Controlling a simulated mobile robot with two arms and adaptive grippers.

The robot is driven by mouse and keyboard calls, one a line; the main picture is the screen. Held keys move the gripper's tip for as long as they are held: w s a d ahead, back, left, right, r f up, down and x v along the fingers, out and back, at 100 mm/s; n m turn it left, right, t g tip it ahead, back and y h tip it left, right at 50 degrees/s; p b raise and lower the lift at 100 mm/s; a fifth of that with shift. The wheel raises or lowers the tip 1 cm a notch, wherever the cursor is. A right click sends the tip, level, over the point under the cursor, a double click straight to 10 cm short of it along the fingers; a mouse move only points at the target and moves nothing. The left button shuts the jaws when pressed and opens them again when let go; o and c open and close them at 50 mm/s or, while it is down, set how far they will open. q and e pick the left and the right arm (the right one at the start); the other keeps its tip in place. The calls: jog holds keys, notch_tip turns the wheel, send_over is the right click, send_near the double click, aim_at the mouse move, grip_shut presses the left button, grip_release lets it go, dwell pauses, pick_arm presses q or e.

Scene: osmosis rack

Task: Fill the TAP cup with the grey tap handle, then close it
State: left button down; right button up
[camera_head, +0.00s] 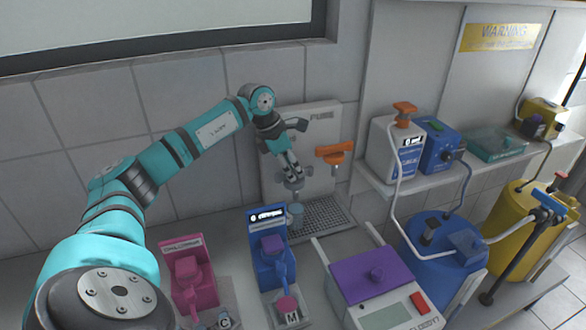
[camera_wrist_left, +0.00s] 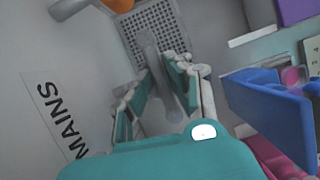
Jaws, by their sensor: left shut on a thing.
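The grey tap handle (camera_wrist_left: 160,70) is between the teal-padded fingers of my left gripper (camera_wrist_left: 168,88) in the left wrist view, and the gripper is shut on it. In the head view my left gripper (camera_head: 291,168) points down at the grey tap (camera_head: 296,183) on the white wall panel, and its fingers cover most of the handle. A small bluish translucent cup (camera_head: 296,214) stands below this tap, by the drip grid. Its label and water level cannot be read, and I cannot tell whether water runs. My right gripper is not in view.
Below are the drip grid (camera_head: 325,219), a blue device (camera_head: 268,255), a pink device (camera_head: 188,272) and a balance with a purple cover (camera_head: 366,272). A shelf with containers is at right.

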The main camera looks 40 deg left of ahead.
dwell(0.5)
pick_arm(q)
jog(key=c, duration=1.3)
grip_release()
jog(key=v, duration=1.2)
